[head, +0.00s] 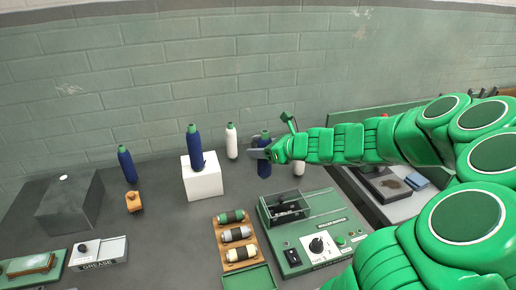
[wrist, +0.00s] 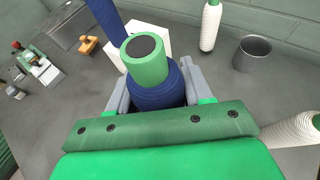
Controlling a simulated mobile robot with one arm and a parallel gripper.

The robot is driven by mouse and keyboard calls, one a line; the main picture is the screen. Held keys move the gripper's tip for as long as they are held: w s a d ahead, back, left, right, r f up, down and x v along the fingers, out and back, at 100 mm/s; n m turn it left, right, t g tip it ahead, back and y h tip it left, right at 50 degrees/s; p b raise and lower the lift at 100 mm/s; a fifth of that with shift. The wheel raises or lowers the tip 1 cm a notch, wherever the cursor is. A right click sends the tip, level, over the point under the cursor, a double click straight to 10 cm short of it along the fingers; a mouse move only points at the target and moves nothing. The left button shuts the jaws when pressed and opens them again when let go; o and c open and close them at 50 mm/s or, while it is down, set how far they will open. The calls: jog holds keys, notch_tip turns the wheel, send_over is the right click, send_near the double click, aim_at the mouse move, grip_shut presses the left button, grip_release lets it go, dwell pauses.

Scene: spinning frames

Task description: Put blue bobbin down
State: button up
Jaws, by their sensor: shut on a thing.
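My gripper (head: 258,152) is shut on a blue bobbin (head: 264,169) with a green top, held upright behind the green machine. In the wrist view the fingers (wrist: 155,88) sit on either side of this bobbin's blue thread (wrist: 158,80), below its green cone tip. The bobbin's base is hidden there, and I cannot tell whether it touches the table. A second blue bobbin (head: 194,148) stands on or against a white block (head: 203,181), left of my gripper. A third blue bobbin (head: 127,165) stands on the table further left.
A white bobbin (head: 231,141) stands behind, near the wall. A metal cup (wrist: 252,53) and another white bobbin (wrist: 292,132) show in the wrist view. A green machine (head: 300,240) and a wooden rack of spools (head: 222,250) are in front. Grey table (head: 165,235) is clear left of the rack.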

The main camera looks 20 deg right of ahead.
jog(key=s+r, duration=0.2)
jog(key=s, duration=0.3)
jog(key=w+a+r+n+g+y, duration=0.1)
jog(key=w+a+r, duration=0.1)
jog(key=w, duration=0.5)
jog(key=w+a+r+n+g+y, duration=0.1)
jog(key=w+a, duration=0.1)
jog(key=w, duration=0.5)
jog(key=w+a+r+n+g+y, duration=0.25)
jog(key=w+a, duration=0.45)
jog(key=a, duration=0.5)
notch_tip(320, 180, down, 7)
jog(key=shift+s+d+h, duration=0.2)
jog(key=shift+d+h, duration=0.05)
jog(key=shift+h, duration=0.2)
jog(key=o, duration=1.1)
jog(key=shift+f, duration=0.1)
